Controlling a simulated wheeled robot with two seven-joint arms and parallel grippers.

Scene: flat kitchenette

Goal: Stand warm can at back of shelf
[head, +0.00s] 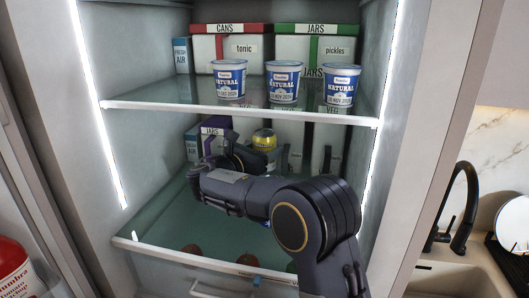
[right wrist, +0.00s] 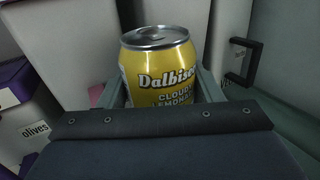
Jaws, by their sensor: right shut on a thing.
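A yellow can (head: 264,138) with a silver top is upright on or just above the lower glass shelf (head: 170,225), near the boxes at the back. In the right wrist view the can (right wrist: 162,75) reads "Dalbiseo cloudy lemonade" and sits between the fingers. My right gripper (right wrist: 160,95) is shut on it. In the head view my right arm reaches into the fridge, and the gripper (head: 255,155) hides the can's lower part. Whether the can's base touches the shelf is hidden. My left gripper is not in view.
A purple-topped jars box (head: 213,133) stands left of the can, and pale boxes (head: 290,132) stand behind it. The upper shelf (head: 240,112) above carries three yogurt cups (head: 284,82) and labelled boxes. Shelf space at the front left is clear.

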